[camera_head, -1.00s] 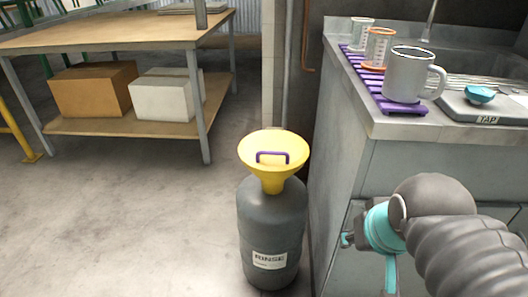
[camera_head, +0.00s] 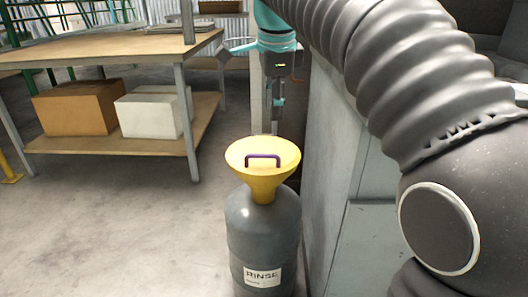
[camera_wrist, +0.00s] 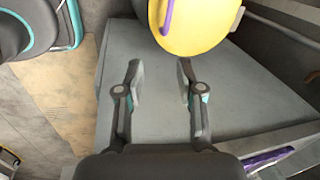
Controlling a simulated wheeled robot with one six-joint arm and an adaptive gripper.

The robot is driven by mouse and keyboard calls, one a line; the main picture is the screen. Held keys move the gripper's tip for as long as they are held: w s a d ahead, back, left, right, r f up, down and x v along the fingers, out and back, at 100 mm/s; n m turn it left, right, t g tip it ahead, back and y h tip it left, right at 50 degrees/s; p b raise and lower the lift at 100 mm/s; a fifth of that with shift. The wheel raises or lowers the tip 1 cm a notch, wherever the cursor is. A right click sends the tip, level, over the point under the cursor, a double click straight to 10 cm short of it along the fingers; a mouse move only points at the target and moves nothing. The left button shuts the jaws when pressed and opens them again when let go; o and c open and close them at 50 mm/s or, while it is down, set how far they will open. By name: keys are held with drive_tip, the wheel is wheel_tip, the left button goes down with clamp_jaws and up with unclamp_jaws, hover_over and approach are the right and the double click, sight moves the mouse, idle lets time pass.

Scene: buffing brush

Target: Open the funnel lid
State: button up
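The yellow funnel lid (camera_head: 240,155) sits level on the funnel on top of the grey RINSE drum (camera_head: 255,235). Its purple handle (camera_head: 263,158) arches over the lid's middle. My gripper (camera_head: 274,118) hangs pointing down above and behind the lid, apart from it. In the wrist view the yellow lid (camera_wrist: 198,30) is at the top, with part of the purple handle (camera_wrist: 167,16) at its left. My gripper (camera_wrist: 160,80) shows there with its two fingers spread and nothing between them. The lid's far part is cut off by the frame edge.
The metal counter (camera_head: 335,170) stands close on the drum's right, partly hidden by my arm. A wooden table (camera_head: 110,45) with a brown box (camera_head: 75,108) and a white box (camera_head: 150,115) on its shelf stands at the left. Floor left of the drum is clear.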

sight(264, 156)
drive_tip(key=w+f+b, duration=0.1)
drive_tip(key=f, duration=0.3)
drive_tip(key=w+a+f+m+b, duration=0.1)
drive_tip(key=w+f+b, duration=0.1)
drive_tip(key=f, duration=0.3)
drive_tip(key=w+a+f+m+b, duration=0.1)
drive_tip(key=f, duration=0.3)
drive_tip(key=shift+w+f+b, duration=0.2)
drive_tip(key=shift+b, duration=0.1)
clamp_jaws()
